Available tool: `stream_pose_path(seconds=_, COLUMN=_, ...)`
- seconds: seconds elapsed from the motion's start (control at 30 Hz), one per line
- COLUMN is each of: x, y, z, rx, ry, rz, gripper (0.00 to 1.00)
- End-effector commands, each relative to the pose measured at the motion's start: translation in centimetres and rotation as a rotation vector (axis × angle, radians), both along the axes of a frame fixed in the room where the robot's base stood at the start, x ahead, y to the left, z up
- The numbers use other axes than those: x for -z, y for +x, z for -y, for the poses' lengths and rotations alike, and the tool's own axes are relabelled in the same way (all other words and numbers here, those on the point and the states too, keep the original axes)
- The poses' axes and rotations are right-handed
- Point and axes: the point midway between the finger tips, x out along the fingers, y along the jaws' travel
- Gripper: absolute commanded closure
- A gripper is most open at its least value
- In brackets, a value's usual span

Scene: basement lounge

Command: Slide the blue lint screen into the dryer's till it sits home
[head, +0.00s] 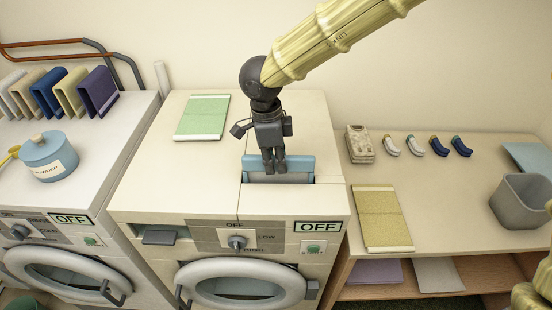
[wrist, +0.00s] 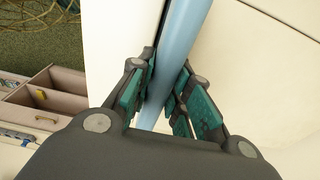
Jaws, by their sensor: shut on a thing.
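The blue lint screen (head: 300,164) is upright at the slot in the top of the middle machine, the dryer (head: 150,190). Its blue top bar stands above the dryer's top, and its lower part appears to be in the slot. How deep it sits, I cannot tell. My gripper (head: 274,168) points down and is shut on the middle of the top bar. In the wrist view the screen (wrist: 182,50) runs as a blue strip between the green finger pads of my gripper (wrist: 165,105).
A green panel (head: 203,117) lies on the dryer's top, behind and left of the slot. A washer (head: 95,150) with a blue pot (head: 48,160) stands at left. At right a table (head: 430,180) holds a yellow panel (head: 382,217), several small curved items and a grey bin (head: 522,202).

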Motion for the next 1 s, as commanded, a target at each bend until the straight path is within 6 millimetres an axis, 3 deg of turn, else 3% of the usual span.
stream_pose_path(seconds=0.83, x=1.6, y=0.0, z=0.0, rx=-0.001, ry=0.000, rz=-0.001, gripper=1.00)
stream_pose_path(seconds=0.87, x=1.6, y=0.0, z=0.0, rx=-0.001, ry=0.000, rz=-0.001, gripper=0.79)
stream_pose_path(seconds=1.0, x=1.6, y=0.0, z=0.0, rx=-0.001, ry=0.000, rz=0.000, gripper=0.56)
